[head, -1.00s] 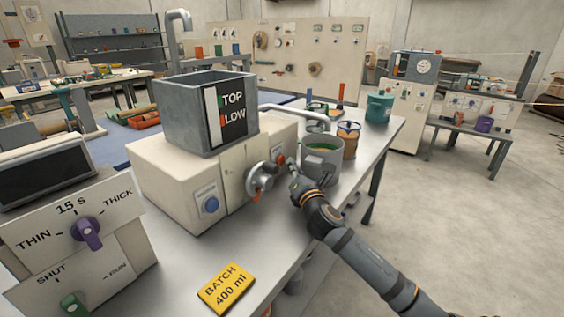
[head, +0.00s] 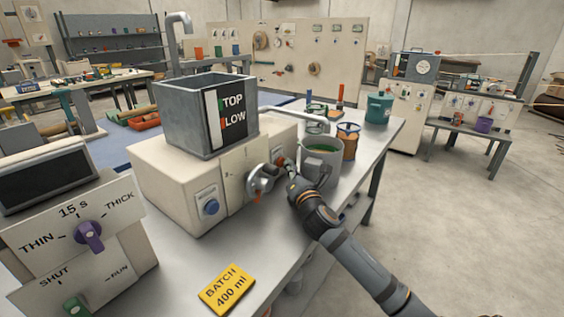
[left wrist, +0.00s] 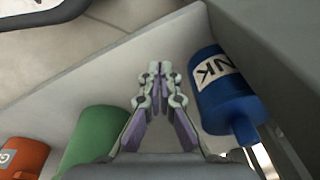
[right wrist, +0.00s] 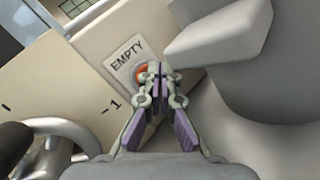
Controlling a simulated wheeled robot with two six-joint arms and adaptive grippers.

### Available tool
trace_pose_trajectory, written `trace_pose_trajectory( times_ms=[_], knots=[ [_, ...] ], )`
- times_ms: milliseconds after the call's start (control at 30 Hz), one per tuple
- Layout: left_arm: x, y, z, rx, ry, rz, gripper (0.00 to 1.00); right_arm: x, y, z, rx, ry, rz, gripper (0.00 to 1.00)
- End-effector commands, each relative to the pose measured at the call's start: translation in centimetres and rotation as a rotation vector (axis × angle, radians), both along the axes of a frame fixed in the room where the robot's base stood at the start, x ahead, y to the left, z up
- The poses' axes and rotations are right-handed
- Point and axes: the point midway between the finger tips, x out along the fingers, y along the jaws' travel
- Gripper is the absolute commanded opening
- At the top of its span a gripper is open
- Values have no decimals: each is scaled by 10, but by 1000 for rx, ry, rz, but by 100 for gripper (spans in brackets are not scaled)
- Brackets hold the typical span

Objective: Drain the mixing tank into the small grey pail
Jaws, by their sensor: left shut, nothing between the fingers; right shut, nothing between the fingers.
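The mixing tank (head: 180,118) is an open grey square box on a cream machine, with a TOP/LOW gauge on its face. A small grey pail (head: 335,165) with green inside stands at the machine's right end, below a bent spout pipe (head: 308,117). My right gripper (head: 282,164) is shut and empty at an orange-red button; in the right wrist view its tips (right wrist: 155,68) overlap that button (right wrist: 141,73), labelled EMPTY. I cannot tell whether it is pressed in. My left gripper (left wrist: 158,68) is shut and empty, outside the head view.
A round metal valve with an orange-tipped lever (head: 262,180) is just left of my right gripper. A brown-banded container (head: 347,142) and a teal can (head: 379,108) stand beyond the pail. The left wrist view shows a blue bottle (left wrist: 222,95) and a green container (left wrist: 95,138).

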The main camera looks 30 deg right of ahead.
Motion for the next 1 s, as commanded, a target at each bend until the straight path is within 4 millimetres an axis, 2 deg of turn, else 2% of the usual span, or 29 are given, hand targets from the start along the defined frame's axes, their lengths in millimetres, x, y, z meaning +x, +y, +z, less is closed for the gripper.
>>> trace_pose_trajectory(
  times_ms=[1000],
  knots=[
    [1, 0, 6, 0, -1, 0, 0, 8, 3, 0, 0, 1, -1, 0]
  ],
)
